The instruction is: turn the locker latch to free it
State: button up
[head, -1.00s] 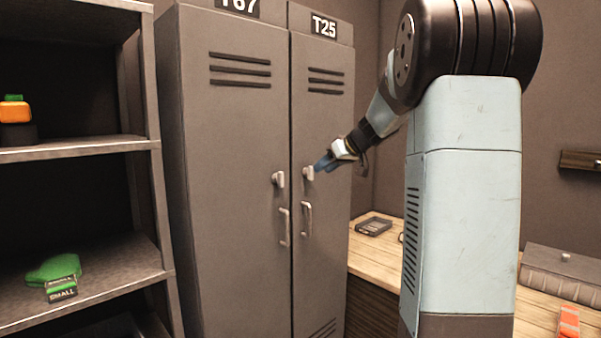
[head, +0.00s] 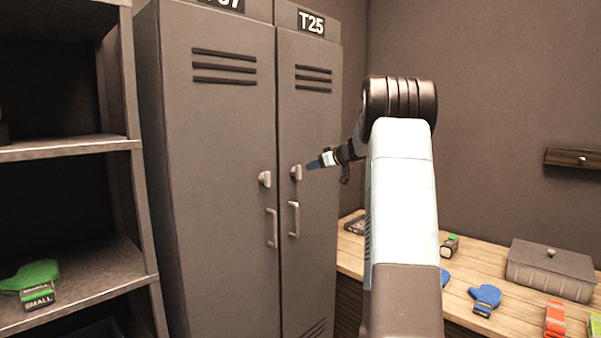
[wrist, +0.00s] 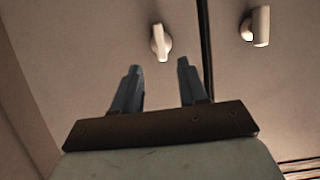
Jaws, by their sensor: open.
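The right-hand locker (head: 308,130), labelled T25, has a pale latch (head: 296,173) above its bar handle (head: 294,219). The door looks closed. The latch lever looks roughly upright, and in the wrist view the latch (wrist: 161,42) lies just beyond the fingertips, in line with the gap between them. My gripper (head: 314,164) is just to the right of this latch in the head view. In the wrist view my gripper (wrist: 158,67) is open, with nothing between its blue-grey fingers and a visible space before the latch.
The left locker (head: 215,140) has its own latch (head: 264,179) close by, also in the wrist view (wrist: 257,26). A metal shelf (head: 75,285) stands at left. A wooden counter (head: 462,292) at right holds a grey box (head: 550,270) and several small items.

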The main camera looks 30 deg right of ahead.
aim_at(297, 172)
jog(key=x, duration=0.8)
jog(key=shift+w+f, duration=0.15)
jog(key=shift+w, duration=0.1)
jog(key=shift+a, duration=0.15)
jog(key=shift+c, duration=0.4)
grip_shut()
